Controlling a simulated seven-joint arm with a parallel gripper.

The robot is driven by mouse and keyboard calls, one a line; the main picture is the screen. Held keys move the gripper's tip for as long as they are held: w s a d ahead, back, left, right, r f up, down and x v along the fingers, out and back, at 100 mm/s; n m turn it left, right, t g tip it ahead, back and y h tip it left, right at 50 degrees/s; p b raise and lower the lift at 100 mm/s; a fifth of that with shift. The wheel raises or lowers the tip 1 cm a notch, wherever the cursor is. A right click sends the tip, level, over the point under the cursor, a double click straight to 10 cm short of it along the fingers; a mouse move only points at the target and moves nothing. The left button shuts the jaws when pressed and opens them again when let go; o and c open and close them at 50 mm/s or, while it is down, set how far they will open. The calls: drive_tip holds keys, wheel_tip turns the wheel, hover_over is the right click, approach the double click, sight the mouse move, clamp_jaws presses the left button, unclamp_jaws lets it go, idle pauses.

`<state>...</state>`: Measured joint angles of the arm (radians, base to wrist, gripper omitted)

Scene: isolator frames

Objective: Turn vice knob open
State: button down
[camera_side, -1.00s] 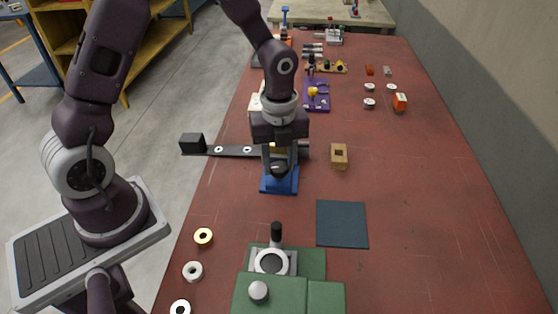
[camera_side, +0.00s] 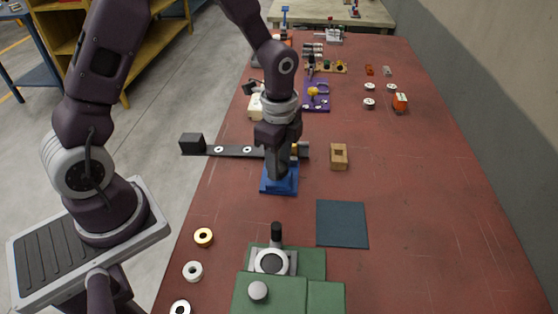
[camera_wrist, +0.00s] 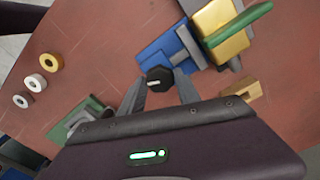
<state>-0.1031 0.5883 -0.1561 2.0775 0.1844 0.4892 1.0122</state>
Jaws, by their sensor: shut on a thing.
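The vice has a blue base (camera_side: 283,188) and stands on the red bench below my gripper (camera_side: 279,172). In the wrist view the blue base (camera_wrist: 153,55) shows grey parts and a dark, faceted knob (camera_wrist: 158,79) with a light mark on its end. My gripper (camera_wrist: 160,84) is shut on this knob, one finger on each side. A gold block (camera_wrist: 222,32) with a green bar (camera_wrist: 238,25) across it is at the vice's grey jaw. In the side view my gripper hides the knob and most of the vice.
A tan block (camera_side: 339,156) stands right of the vice, and a dark bar (camera_side: 232,151) lies to the left. A dark blue mat (camera_side: 342,223) and a green fixture (camera_side: 288,292) are nearer the camera. The bench's right side is largely clear.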

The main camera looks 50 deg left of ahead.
drive_tip(key=n, duration=0.5)
drive_tip(key=shift+n, duration=0.3)
drive_tip(key=n, duration=1.1)
drive_tip(key=shift+n, duration=0.4)
drive_tip(key=n, duration=0.5)
drive_tip(key=shift+n, duration=0.3)
drive_tip(key=c, duration=0.9)
unclamp_jaws()
drive_tip(key=shift+o, duration=0.2)
drive_tip(key=shift+r, duration=0.1)
